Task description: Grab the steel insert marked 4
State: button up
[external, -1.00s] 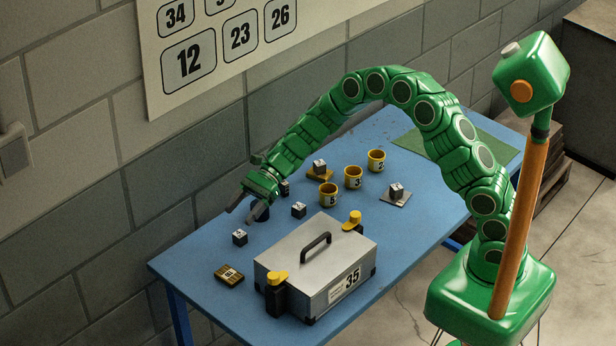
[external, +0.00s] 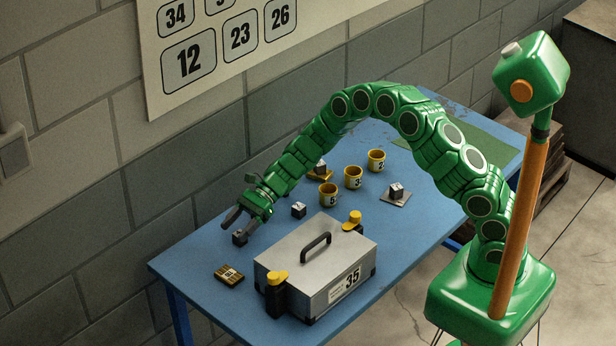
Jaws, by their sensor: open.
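Several small dark steel inserts with pale marked tops are on the blue table (external: 200,262). One insert (external: 240,239) is at the left, partly covered by my gripper. Another insert (external: 298,210) stands alone behind the case. The marks are too small to read, so I cannot tell which is 4. My gripper (external: 241,224) is open, its fingers just above and around the left insert; I cannot tell whether they touch it.
A grey metal case (external: 325,265) marked 35, with a handle and yellow latches, fills the front of the table. Yellow cups (external: 328,195) stand in a row behind it. A green mat (external: 480,150) covers the far right.

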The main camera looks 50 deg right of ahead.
aim_at(232, 249)
notch_tip(232, 249, down, 2)
jog(key=shift+f, duration=0.15)
jog(key=shift+x, duration=1.1)
jog(key=shift+a+f, duration=0.3)
jog(key=shift+a, duration=0.15)
grip_shut()
jog(key=shift+r, duration=0.1)
